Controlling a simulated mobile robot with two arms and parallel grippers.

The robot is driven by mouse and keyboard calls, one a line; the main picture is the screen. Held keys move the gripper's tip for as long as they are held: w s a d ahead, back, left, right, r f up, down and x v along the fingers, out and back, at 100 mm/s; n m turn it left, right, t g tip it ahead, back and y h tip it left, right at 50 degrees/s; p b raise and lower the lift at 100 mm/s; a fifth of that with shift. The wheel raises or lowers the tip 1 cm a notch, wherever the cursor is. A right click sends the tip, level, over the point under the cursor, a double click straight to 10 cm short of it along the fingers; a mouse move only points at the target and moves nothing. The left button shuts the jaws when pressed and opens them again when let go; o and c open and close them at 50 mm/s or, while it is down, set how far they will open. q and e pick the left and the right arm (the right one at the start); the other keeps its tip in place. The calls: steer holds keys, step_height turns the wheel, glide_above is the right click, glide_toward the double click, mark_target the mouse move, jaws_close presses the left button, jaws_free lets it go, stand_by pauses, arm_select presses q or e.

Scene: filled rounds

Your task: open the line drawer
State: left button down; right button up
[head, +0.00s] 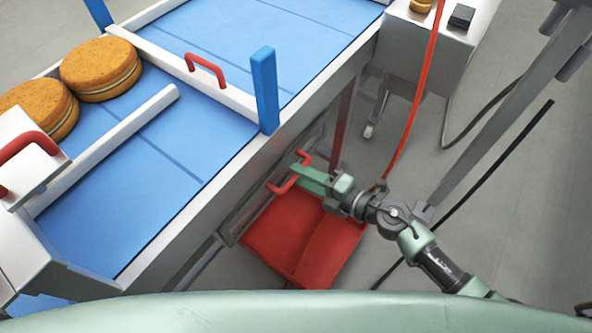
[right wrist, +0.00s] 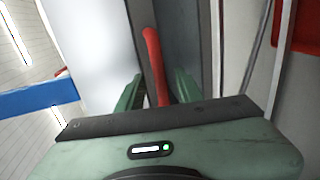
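The line drawer (head: 239,212) shows as a grey front in the side of the conveyor line, below the blue belt. Its red handle (head: 274,188) stands out from that front; part of it is hidden by my gripper. My right gripper (head: 300,175) is at the handle, its green fingers pointing toward the line. In the right wrist view the red handle (right wrist: 154,60) lies between the two fingers of the right gripper (right wrist: 160,80), with gaps on both sides, so it is open. The drawer appears shut. My left gripper is not in view.
A red box-like thing (head: 305,240) is low beside the line, under my right gripper. Filled rounds (head: 101,69) lie on the blue belt (head: 170,150). A blue post (head: 265,90) rises at the line's edge. A red cable (head: 411,105) hangs near my right arm.

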steer(key=shift+x, duration=1.15)
jaws_close()
stand_by(0.6)
